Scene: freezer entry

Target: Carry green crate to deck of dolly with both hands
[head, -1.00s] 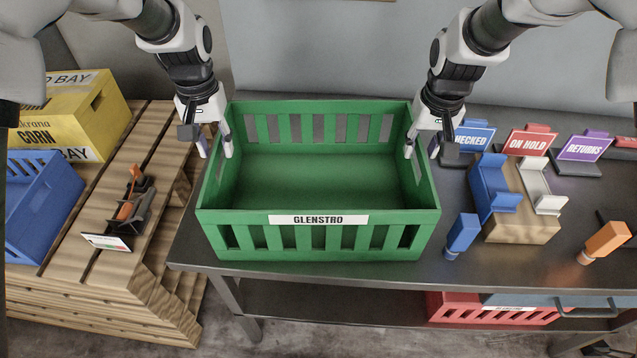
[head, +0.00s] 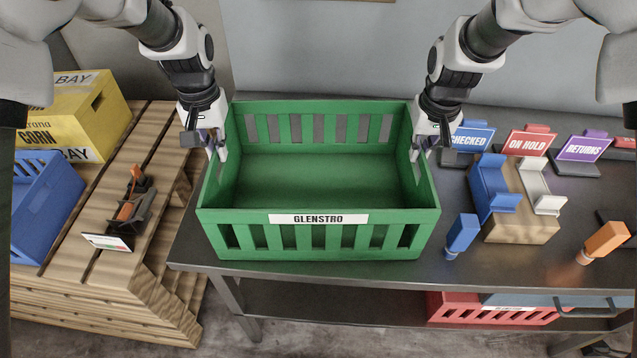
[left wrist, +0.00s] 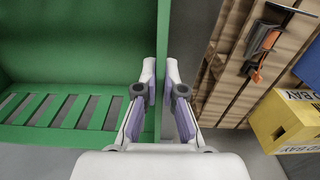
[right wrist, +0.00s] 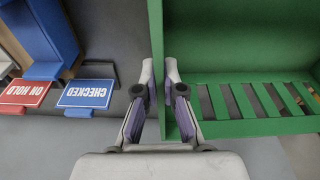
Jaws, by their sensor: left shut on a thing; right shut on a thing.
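The green crate (head: 318,248) with a GLENSTRO label stands upright and empty on the dark metal table, near its left end. My left gripper (head: 217,150) is shut on the crate's left side wall, one finger inside and one outside; the left wrist view shows the wall between the fingers (left wrist: 162,85). My right gripper (head: 424,150) is shut on the right side wall in the same way, also seen in the right wrist view (right wrist: 160,85). The dolly is not identifiable in these views.
Wooden pallets (head: 165,285) at left hold a blue crate (head: 45,215), a yellow CORN box (head: 85,115) and an orange-handled tool (head: 130,205). A red crate (head: 470,308) sits below.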

